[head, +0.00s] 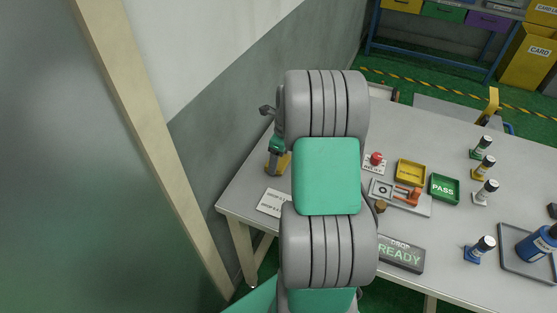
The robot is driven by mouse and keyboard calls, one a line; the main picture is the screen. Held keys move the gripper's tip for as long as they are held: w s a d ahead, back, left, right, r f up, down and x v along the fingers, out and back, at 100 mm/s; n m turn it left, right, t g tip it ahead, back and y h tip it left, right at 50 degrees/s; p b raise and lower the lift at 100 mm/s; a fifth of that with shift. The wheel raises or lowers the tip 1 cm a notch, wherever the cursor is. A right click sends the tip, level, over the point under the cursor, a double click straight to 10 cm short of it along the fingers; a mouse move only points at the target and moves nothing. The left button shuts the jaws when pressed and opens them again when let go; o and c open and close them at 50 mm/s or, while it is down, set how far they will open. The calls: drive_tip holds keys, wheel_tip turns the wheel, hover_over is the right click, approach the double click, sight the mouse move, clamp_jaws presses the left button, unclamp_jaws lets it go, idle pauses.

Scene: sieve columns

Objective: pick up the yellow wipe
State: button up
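I cannot make out a yellow wipe in the head view. My own grey and green arm fills the middle of the picture and hides part of the white table (450,148). My gripper does not show. A yellow tray (410,172) with unreadable dark lettering sits on the table just right of the arm. A partly hidden upright item with grey, green and yellow parts (275,163) stands left of the arm. I cannot tell what it is.
A green PASS tray (444,188), a clamp fixture (411,204), a READY display (402,256) and a red button (376,159) stand right of the arm. Several small bottles and a blue bottle (538,244) in a grey tray (508,233) are farther right. A wall borders the left.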

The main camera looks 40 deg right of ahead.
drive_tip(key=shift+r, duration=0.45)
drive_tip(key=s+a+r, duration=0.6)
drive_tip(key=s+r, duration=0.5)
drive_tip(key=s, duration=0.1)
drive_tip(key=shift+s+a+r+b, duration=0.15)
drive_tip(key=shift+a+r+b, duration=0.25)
